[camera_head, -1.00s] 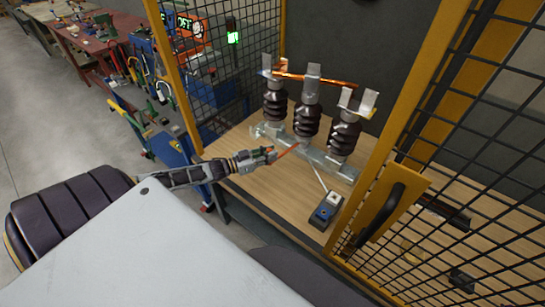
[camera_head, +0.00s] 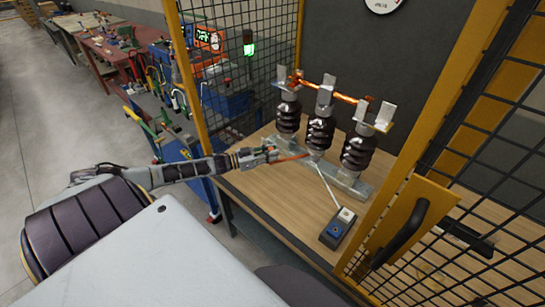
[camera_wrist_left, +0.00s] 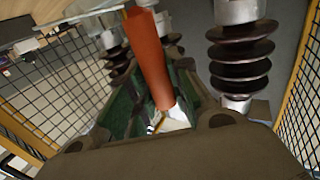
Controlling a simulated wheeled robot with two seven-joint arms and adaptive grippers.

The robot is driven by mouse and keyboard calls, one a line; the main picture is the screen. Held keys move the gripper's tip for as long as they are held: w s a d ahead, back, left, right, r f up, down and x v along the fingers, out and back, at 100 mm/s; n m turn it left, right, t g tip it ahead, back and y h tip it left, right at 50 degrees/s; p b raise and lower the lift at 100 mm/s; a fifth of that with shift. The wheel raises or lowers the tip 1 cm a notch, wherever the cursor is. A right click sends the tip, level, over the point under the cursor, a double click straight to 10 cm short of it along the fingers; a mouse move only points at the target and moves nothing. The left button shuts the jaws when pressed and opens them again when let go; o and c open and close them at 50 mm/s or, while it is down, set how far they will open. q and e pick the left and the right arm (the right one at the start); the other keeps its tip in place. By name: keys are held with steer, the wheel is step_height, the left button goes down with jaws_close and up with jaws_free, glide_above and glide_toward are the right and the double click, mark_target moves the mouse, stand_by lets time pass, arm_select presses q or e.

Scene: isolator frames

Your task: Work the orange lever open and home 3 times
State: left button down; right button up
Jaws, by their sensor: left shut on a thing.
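An orange lever (camera_head: 293,157) sticks out to the left from the foot of the middle of three dark ribbed insulators (camera_head: 320,132). My left gripper (camera_head: 271,154) is shut on its outer end. A copper bar (camera_head: 332,88) crosses the insulator tops through the metal clips. Its right end is close to the right clip (camera_head: 383,114); I cannot tell whether it touches. My right gripper is not in view.
A grey metal base (camera_head: 348,185) carries the insulators on a wooden table (camera_head: 265,195). A small box with a blue button (camera_head: 336,230) and a pale rod stand in front. Yellow-framed mesh panels (camera_head: 440,130) close in both sides. The table's front left is clear.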

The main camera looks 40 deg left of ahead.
arm_select(q)
steer(key=shift+a, duration=0.2)
steer(key=shift+w+r, duration=0.1)
steer(key=c, duration=1.7)
jaws_free()
steer(key=o, duration=0.4)
steer(key=shift+a, duration=0.1)
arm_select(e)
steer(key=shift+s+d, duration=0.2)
